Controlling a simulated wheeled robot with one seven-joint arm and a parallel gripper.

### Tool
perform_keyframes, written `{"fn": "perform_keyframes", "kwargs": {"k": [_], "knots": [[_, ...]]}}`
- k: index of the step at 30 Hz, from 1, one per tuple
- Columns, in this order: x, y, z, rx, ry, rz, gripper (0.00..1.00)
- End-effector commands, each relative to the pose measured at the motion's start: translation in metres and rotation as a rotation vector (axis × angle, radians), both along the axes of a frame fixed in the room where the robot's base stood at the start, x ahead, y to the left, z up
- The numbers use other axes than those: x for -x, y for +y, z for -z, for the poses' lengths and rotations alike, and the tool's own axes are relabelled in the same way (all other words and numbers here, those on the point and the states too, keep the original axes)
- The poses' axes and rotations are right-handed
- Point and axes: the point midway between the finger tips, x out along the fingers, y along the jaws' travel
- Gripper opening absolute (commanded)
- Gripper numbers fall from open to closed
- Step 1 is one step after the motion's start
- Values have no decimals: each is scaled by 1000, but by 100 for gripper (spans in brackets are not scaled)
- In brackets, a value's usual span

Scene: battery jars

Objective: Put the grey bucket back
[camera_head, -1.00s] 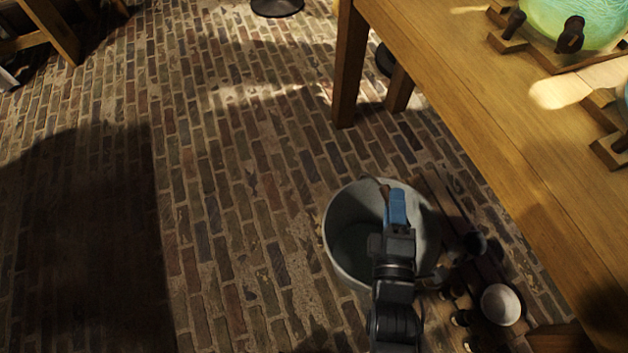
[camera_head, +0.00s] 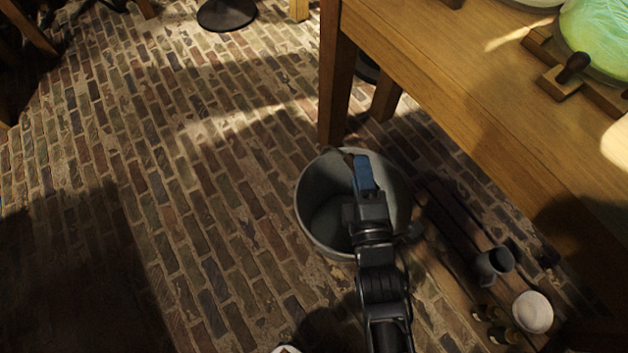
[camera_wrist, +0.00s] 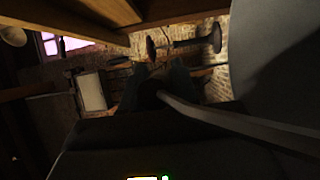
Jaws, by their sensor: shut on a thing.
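The grey bucket (camera_head: 318,212) is in the middle of the head view, beside the table leg, with its open mouth toward the camera. It looks empty. My gripper (camera_head: 357,160) reaches over the bucket's mouth and is shut at its far side, on what looks like the bucket's handle. In the wrist view a thin grey bar (camera_wrist: 215,118), likely the handle, runs from between my gripper's fingers (camera_wrist: 160,88) to the right. A large grey surface at the right of that view looks like the bucket's side (camera_wrist: 280,65). Whether the bucket touches the floor I cannot tell.
A low plank shelf (camera_head: 450,275) at lower right holds a dark mug (camera_head: 493,265), a white-topped pot (camera_head: 532,312) and small bottles. The brick floor (camera_head: 180,180) at left is clear.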

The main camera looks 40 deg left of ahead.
Motion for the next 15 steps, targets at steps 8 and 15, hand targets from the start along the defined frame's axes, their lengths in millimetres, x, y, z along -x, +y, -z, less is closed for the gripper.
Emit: {"fn": "perform_keyframes", "kwargs": {"k": [8, 15], "knots": [[0, 13, 1, -13, -10, -1, 0], [5, 43, 18, -13, -9, -2, 0]]}}
